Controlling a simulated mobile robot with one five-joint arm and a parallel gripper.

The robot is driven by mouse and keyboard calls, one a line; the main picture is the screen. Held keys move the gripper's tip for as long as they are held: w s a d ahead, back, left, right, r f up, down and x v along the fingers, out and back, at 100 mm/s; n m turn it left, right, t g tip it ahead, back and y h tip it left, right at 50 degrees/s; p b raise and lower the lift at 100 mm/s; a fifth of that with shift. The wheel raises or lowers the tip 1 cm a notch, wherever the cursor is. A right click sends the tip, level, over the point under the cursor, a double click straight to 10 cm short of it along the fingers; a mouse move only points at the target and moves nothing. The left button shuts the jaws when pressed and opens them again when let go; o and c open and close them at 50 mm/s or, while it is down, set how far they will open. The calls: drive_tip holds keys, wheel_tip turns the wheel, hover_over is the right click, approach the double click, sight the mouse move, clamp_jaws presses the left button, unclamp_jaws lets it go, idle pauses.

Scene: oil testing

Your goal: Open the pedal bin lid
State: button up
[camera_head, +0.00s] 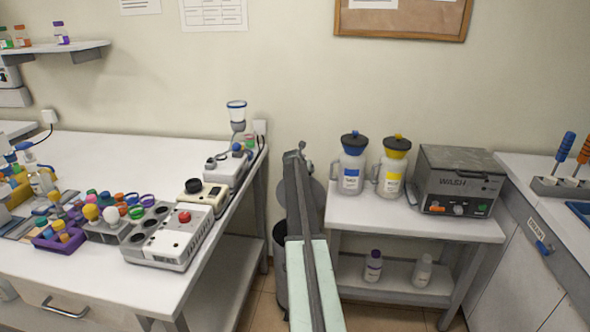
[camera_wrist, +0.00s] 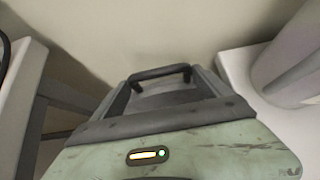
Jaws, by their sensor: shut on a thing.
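The pedal bin (camera_head: 280,268) is a dark grey cylinder on the floor in the gap between the two benches, mostly hidden behind my arm. A round grey disc, seemingly its lid (camera_head: 320,195), shows above it, behind my arm, and looks tilted up. My gripper (camera_head: 301,152) is at the disc's upper edge and appears shut on it. The exact contact is hidden. In the wrist view, dark jaw parts and a black bar (camera_wrist: 160,74) stand in front of the wall. The bin itself cannot be made out clearly there.
The left bench (camera_head: 215,235) holds instruments and a rack near its right edge. The white side table (camera_head: 445,228) on the right holds two jugs, one blue-lidded (camera_head: 351,165), and a WASH box (camera_head: 460,180). The wall is close behind. The gap is narrow.

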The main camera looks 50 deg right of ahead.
drive_tip(key=shift+r, duration=0.1)
drive_tip(key=o, duration=1.8)
drive_tip(key=shift+a, duration=0.1)
drive_tip(key=shift+w, duration=0.1)
drive_tip(key=p+v, duration=0.4)
drive_tip(key=v, duration=0.3)
drive_tip(key=shift+s+a+r+p, duration=0.2)
drive_tip(key=shift+r+p, duration=0.05)
drive_tip(key=shift+p, duration=0.1)
